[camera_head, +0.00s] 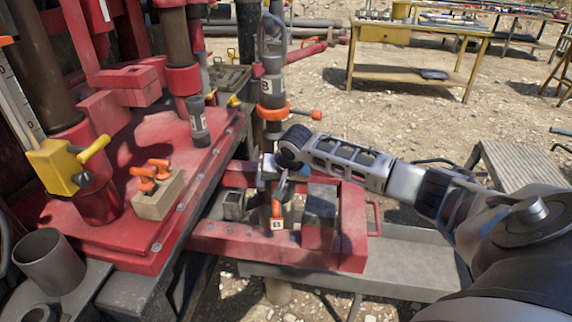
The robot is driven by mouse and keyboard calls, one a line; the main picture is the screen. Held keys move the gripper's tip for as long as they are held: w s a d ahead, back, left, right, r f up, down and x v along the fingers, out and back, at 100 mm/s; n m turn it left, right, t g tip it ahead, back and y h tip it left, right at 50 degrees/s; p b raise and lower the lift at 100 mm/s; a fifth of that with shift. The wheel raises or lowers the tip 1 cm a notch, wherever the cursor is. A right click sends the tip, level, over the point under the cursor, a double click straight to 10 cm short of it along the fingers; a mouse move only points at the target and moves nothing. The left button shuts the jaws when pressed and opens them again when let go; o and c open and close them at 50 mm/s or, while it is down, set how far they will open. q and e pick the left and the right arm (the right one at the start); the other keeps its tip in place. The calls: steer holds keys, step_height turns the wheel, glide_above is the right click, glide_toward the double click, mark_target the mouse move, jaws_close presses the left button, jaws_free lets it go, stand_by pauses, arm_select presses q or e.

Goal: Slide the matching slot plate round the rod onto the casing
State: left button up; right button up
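The upright dark rod (272,88) carries a white B label and an orange collar, and hangs at the centre. Its lower end goes down behind my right gripper. My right gripper (280,188) points down beside the rod, over the red frame. Its fingers appear closed on the orange handle of a slot plate (277,209) with a white B label below it. The plate's slot and its contact with the rod or casing are hidden. A pipe, seemingly the casing (278,291), shows below the frame. My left gripper is out of view.
The red frame (232,244) surrounds the work spot. A wooden block (157,197) with orange-handled pieces stands on the red platform (120,235) at left. A yellow-handled clamp (60,165) is further left. A grey bench (410,262) lies at right; tables stand behind on open gravel.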

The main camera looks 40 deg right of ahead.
steer(key=v, duration=1.2)
steer(key=shift+r, duration=0.2)
steer(key=s+a+f+n+t+y, duration=0.1)
steer(key=s+a+f+n+y, duration=0.15)
steer(key=a+f, duration=0.45)
steer(key=s+a+f+n+y, duration=0.1)
steer(key=a+f+n, duration=0.2)
steer(key=a+f, duration=0.4)
steer(key=s+a+f+n+t, duration=0.2)
steer(key=s+a+f, duration=0.1)
steer(key=s+a, duration=0.2)
steer(key=s+a+f+n+t, duration=0.2)
steer(key=s+a, duration=0.3)
steer(key=s, duration=0.5)
steer(key=shift+s+f+n+y, duration=0.3)
steer(key=shift+f+n, duration=0.25)
steer(key=shift+f, duration=0.25)
